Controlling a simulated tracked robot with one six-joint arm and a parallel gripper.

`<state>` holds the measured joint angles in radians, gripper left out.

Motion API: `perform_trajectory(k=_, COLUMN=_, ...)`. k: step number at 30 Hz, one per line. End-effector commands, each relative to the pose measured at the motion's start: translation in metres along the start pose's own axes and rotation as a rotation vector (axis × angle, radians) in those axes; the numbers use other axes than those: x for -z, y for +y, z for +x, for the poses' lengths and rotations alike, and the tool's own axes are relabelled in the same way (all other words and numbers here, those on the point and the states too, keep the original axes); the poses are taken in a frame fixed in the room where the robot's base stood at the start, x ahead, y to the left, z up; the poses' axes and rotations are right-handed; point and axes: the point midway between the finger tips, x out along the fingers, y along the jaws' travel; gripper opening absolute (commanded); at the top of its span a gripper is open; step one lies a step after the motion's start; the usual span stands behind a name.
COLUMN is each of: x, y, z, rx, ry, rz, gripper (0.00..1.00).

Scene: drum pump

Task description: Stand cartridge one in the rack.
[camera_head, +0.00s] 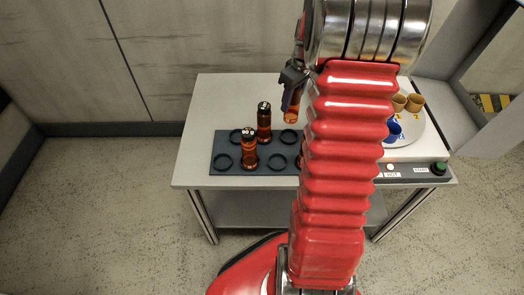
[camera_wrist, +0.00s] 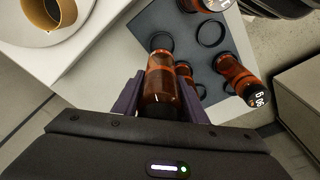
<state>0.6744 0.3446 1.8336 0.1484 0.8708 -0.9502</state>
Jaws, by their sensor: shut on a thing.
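My gripper (camera_wrist: 160,97) is shut on an amber cartridge (camera_wrist: 160,78) with a dark end. In the head view my gripper (camera_head: 292,85) holds this cartridge (camera_head: 291,115) roughly upright, apparently above the back part of the dark rack (camera_head: 228,147). Its number is not readable. In the head view two amber cartridges with dark, numbered tops stand in the rack, one behind (camera_head: 264,123) and one in front (camera_head: 249,150). Another amber piece (camera_head: 302,160) is mostly hidden by my arm. In the wrist view, an empty ring (camera_wrist: 161,41) lies just beyond the held cartridge's far end.
The rack has several empty rings, including one at its front left (camera_head: 222,162). The rack stands on a light grey table (camera_head: 195,168). A white round plate with tan cups (camera_head: 415,103) and a blue cup (camera_head: 393,132) is to the right. A green button (camera_head: 438,168) is at the right edge.

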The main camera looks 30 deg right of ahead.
Motion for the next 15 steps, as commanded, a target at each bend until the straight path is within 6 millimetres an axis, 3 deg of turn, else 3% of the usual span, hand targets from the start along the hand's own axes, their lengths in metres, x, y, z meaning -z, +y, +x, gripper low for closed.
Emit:
perform_trajectory(k=10, x=0.0, y=0.0, z=0.002, rx=0.0, ry=0.0, rz=0.001, gripper=0.09)
perform_trajectory(k=15, x=-0.003, y=0.0, z=0.02, rx=0.002, ry=-0.002, rz=0.001, gripper=0.09)
